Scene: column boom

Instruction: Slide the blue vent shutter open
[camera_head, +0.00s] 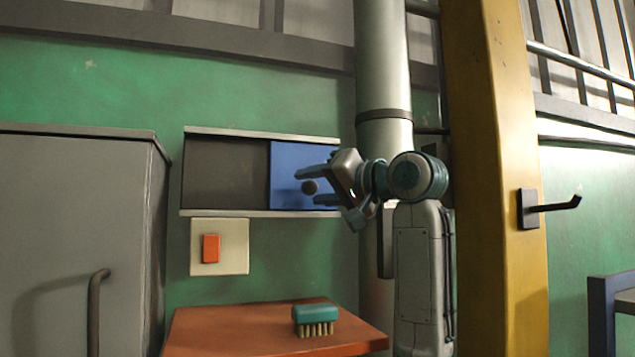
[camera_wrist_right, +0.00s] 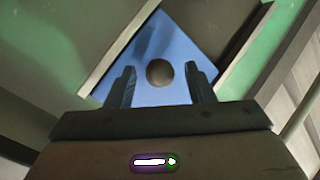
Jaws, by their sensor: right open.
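The blue vent shutter (camera_head: 290,160) sits in a wall frame with pale rails above and below. It covers the right part of the frame, and a dark panel (camera_head: 225,172) fills the left part. A round dark knob (camera_head: 310,187) is on the shutter. My right gripper (camera_head: 312,187) is open at the shutter, with one finger above the knob and one below it. In the right wrist view the knob (camera_wrist_right: 159,72) lies between the two spread fingers (camera_wrist_right: 160,85), with a gap on each side. My left gripper is not in view.
Below the vent are a pale plate with an orange switch (camera_head: 211,248) and an orange-brown shelf (camera_head: 240,325) holding a teal brush (camera_head: 315,318). A grey cabinet (camera_head: 75,230) stands at left. A yellow post (camera_head: 505,120) with a dark hook (camera_head: 555,205) stands at right.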

